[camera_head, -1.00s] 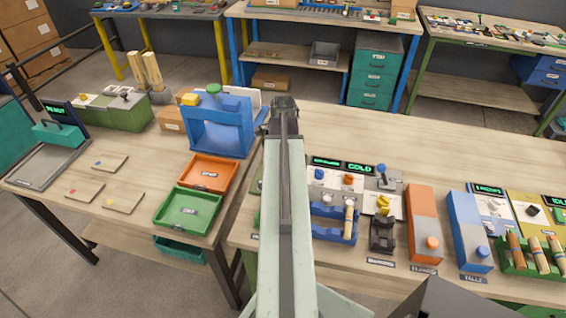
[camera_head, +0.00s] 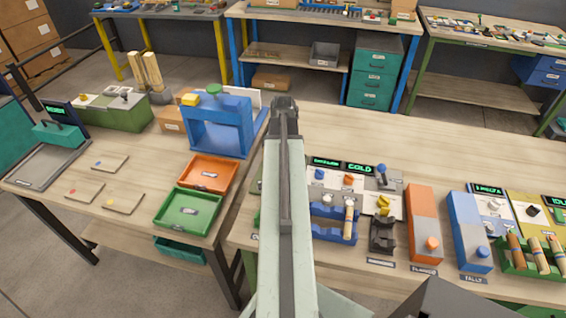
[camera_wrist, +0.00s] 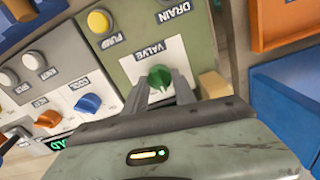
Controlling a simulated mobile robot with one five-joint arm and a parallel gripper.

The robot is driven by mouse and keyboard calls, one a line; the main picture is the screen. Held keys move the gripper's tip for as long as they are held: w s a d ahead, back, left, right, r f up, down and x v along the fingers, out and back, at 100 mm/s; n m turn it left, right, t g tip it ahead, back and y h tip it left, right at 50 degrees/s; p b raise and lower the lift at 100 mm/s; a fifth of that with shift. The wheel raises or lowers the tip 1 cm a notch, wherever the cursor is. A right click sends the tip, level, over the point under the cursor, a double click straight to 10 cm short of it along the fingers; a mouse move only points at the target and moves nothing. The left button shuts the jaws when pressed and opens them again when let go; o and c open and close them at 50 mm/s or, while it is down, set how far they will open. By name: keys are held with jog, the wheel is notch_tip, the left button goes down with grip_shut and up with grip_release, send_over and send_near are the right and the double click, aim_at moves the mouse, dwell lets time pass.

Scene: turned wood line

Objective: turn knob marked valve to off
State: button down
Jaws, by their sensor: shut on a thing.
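The green knob (camera_wrist: 160,77) sits on a white plate (camera_wrist: 136,84) of an olive-green panel, beside the printed word VALVE, which reads upside down in the wrist view. My gripper (camera_wrist: 164,82) is at this knob, with one dark finger on each side of it, shut on it. Any off mark by the knob is hidden or too small to read. In the head view my arm (camera_head: 286,200) covers the gripper's work and most of this panel.
In the wrist view a yellow PUMP button (camera_wrist: 99,21) is beside the VALVE plate. A blue knob (camera_wrist: 87,103) and an orange knob (camera_wrist: 48,119) are on the white panel at left. A blue block (camera_wrist: 285,100) and an orange tray (camera_wrist: 283,22) are at right.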

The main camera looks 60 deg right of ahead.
jog(key=n, duration=0.4)
jog(key=shift+w+d, duration=0.1)
jog(key=shift+w, duration=0.1)
jog(key=shift+n, duration=2.2)
jog(key=c, duration=1)
grip_release()
